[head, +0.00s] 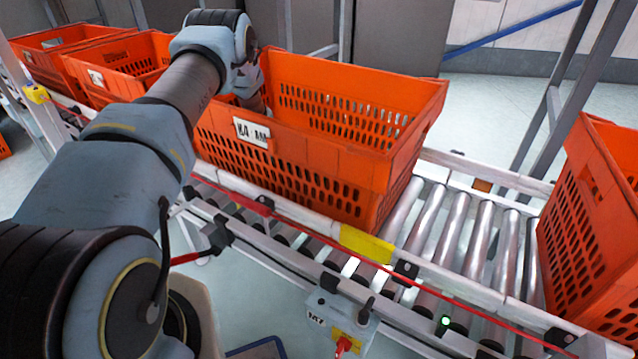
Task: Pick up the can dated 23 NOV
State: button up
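My arm reaches from the lower left up to the left end of a large orange tote (330,107) in the head view. The tote sits on a roller conveyor and has a white label (252,132) on its near wall. My wrist goes down inside the tote's left end. My gripper is hidden behind the tote's near wall and my own arm, so its fingers do not show. No can shows, and no date marking can be read. The tote's floor is hidden by its near wall.
Another orange tote (590,220) stands on the conveyor at the right, with bare rollers (465,228) between. More orange totes (120,68) stand at the upper left. A metal rail with a yellow patch (366,244) and a control box (335,318) line the near side.

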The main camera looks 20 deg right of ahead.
grip_shut()
dwell(0.8)
